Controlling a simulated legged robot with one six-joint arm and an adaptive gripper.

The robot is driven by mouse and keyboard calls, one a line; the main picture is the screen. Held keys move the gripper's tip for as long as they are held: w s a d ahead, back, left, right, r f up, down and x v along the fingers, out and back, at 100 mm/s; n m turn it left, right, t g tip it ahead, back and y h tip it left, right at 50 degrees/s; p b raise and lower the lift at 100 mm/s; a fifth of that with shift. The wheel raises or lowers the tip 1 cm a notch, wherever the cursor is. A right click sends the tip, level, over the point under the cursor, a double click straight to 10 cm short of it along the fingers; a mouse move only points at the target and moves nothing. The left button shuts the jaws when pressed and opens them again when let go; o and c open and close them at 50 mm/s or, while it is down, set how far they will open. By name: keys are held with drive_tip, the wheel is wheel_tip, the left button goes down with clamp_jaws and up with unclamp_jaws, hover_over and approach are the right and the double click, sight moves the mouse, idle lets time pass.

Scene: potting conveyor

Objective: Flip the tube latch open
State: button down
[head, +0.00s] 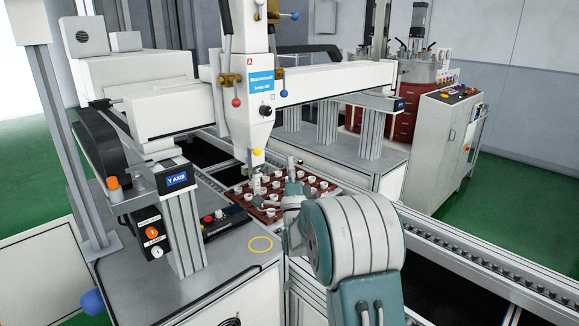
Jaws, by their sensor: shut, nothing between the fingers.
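The white dispensing head (247,75) hangs from the gantry in the middle of the view. It carries small levers with ball knobs: a red ball (236,102), a blue ball (295,16) and a yellow ball (257,152) near its lower end. I cannot tell which part is the tube latch, or whether it is open. My gripper (291,163) is small and partly hidden by my arm; it is shut and empty. It appears just right of the head's lower end, over the tray area. I cannot tell whether it touches anything.
A red-brown tray (266,214) with several white cups sits below the head. The gantry beam (335,82) crosses behind. The Y-axis post (178,215) and a control box (226,221) stand left. Conveyor rails (480,262) run right. A cabinet (446,150) stands at the back right.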

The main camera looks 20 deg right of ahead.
drive_tip(key=s+d+f, duration=0.4)
drive_tip(key=s+f, duration=0.1)
drive_tip(key=f, duration=0.3)
drive_tip(key=s+a+r+n+g+y, duration=0.3)
drive_tip(key=a+r+n+g+y, duration=0.2)
drive_tip(key=a+n+g, duration=0.45)
drive_tip(key=s+a+f+n+g, duration=0.2)
drive_tip(key=s+a+n+g, duration=0.1)
drive_tip(key=s, duration=0.7)
drive_tip(key=s+a+f+n+g+y, duration=0.1)
drive_tip(key=s+a+f+n+g, duration=0.1)
drive_tip(key=s, duration=0.8)
drive_tip(key=s+a+f+n+g+y, duration=0.1)
drive_tip(key=s+a+f+n+g, duration=0.2)
drive_tip(key=s+n+g, duration=0.3)
drive_tip(key=s+a, duration=0.1)
drive_tip(key=s, duration=0.3)
drive_tip(key=shift+s+n, duration=0.2)
drive_tip(key=shift+n, duration=0.15)
